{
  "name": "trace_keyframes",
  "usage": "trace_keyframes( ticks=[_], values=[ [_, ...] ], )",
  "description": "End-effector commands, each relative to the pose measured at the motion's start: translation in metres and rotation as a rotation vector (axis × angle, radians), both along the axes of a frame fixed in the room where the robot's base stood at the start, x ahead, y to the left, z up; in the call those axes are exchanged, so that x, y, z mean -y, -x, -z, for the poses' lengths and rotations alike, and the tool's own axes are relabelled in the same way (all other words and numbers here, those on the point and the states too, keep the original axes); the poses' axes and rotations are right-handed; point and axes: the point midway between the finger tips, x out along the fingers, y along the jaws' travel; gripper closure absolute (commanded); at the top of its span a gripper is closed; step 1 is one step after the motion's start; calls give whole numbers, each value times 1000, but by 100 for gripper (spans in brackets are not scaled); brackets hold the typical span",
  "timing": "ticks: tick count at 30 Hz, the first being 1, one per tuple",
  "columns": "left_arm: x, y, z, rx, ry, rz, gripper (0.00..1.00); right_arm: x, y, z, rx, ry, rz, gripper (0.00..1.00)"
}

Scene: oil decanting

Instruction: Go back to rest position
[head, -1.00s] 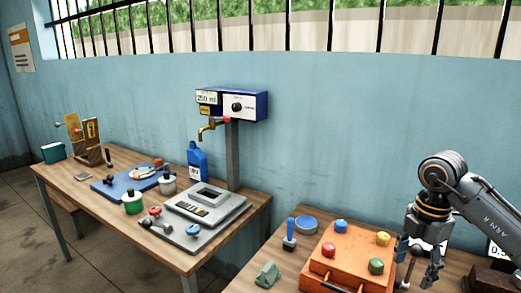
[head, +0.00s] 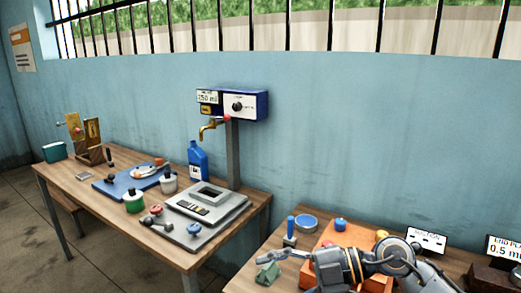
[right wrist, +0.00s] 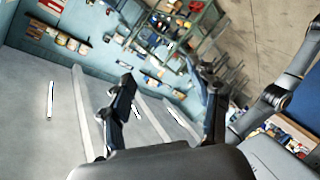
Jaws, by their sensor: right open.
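My right gripper (head: 268,255) is in the head view, low and in front of the orange box (head: 322,240), pointing left. It is open and empty. In the right wrist view its two fingers (right wrist: 158,75) are spread apart with nothing between them, and the room's floor and shelves lie beyond. My right arm hides much of the orange box and its red and green knobs. A blue knob (head: 340,225) and part of a yellow knob (head: 381,235) still show. My left gripper is not in view.
On the right table stand a blue-handled tool (head: 290,230), a blue round dish (head: 306,223) and a green block (head: 268,272). The left table (head: 75,180) holds a blue bottle (head: 197,162), a grey scale (head: 235,207) and a tap post (head: 233,155). Two signs (head: 427,240) stand at right.

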Motion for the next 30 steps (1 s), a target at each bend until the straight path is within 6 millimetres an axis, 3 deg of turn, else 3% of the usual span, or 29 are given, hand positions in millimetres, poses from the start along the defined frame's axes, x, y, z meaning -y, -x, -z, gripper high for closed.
trace_keyframes(
  ticks=[2, 5, 8, 11, 14, 17, 20, 24, 27, 30],
  values=[
    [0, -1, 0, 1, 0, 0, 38, -21, 7, -27, 25, -241, 49, 38],
    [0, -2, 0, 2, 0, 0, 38, -23, 3, -61, 42, -510, 185, 38],
    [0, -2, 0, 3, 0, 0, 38, -2, -11, -80, 23, -726, 388, 38],
    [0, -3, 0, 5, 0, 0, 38, 33, -29, -78, -32, -874, 641, 38],
    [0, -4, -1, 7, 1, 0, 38, 76, -43, -50, -126, -941, 925, 38],
    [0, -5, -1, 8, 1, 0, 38, 119, -43, 1, -258, -918, 1217, 38],
    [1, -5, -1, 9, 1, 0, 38, 154, -25, 66, -423, -808, 1485, 38],
    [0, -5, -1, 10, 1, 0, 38, 181, 28, 151, -671, -562, 1747, 38],
    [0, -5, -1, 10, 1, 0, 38, 188, 73, 195, -827, -376, 1845, 38],
    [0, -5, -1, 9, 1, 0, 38, 189, 113, 224, -951, -218, 1891, 38]
  ],
)
